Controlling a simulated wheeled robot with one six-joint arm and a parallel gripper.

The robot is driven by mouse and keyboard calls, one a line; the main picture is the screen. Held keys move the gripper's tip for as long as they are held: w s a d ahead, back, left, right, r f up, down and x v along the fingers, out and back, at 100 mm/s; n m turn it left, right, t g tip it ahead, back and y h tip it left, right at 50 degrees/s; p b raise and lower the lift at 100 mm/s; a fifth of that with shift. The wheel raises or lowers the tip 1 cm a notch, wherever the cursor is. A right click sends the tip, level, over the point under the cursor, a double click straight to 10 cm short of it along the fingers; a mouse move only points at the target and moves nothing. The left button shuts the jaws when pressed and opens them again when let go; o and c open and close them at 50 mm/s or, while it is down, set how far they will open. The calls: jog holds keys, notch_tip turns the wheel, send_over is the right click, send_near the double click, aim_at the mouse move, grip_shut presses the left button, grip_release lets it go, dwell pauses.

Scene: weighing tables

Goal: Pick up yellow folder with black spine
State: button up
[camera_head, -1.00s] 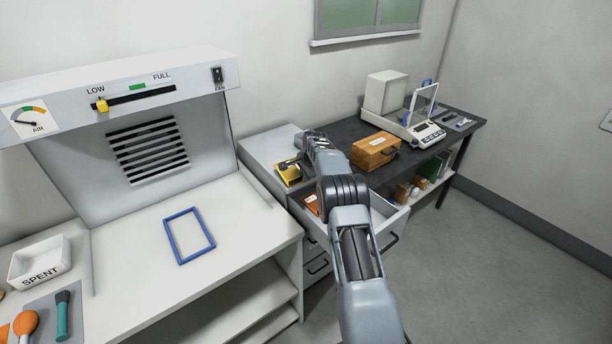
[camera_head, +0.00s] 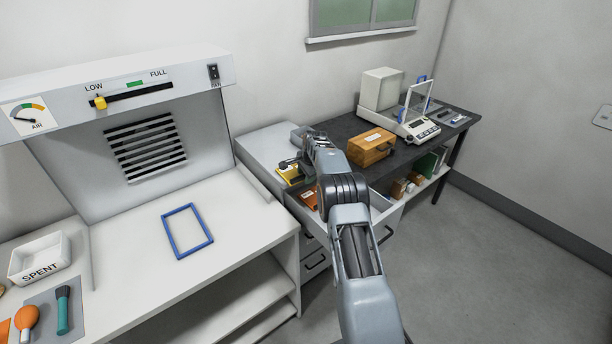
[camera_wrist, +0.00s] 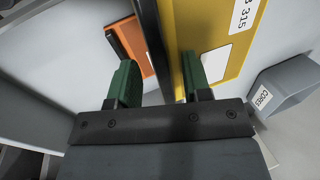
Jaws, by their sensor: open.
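The yellow folder (camera_wrist: 222,40) has a white label and a dark spine (camera_wrist: 153,45). In the wrist view it fills the upper middle. My gripper (camera_wrist: 160,83) is open, with one green fingertip on each side of the spine. The right fingertip overlaps the yellow cover in the picture; I cannot tell whether it touches. In the head view the yellow folder (camera_head: 289,175) shows small at the grey drawer cabinet, partly covered by the end of my arm.
An orange item (camera_wrist: 131,45) lies in the open drawer beside the folder. A grey bin (camera_wrist: 284,88) with a label stands to the right. In the head view, a wooden box (camera_head: 370,148) and a balance (camera_head: 415,128) stand on the dark table.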

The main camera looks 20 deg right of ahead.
jog(key=shift+r, duration=0.1)
jog(key=a+b+v, duration=0.1)
jog(key=b+v, duration=0.1)
jog(key=v, duration=1.1)
jog(key=shift+d+r, duration=0.35)
jog(key=shift+d, duration=0.15)
jog(key=shift+s+d, duration=0.1)
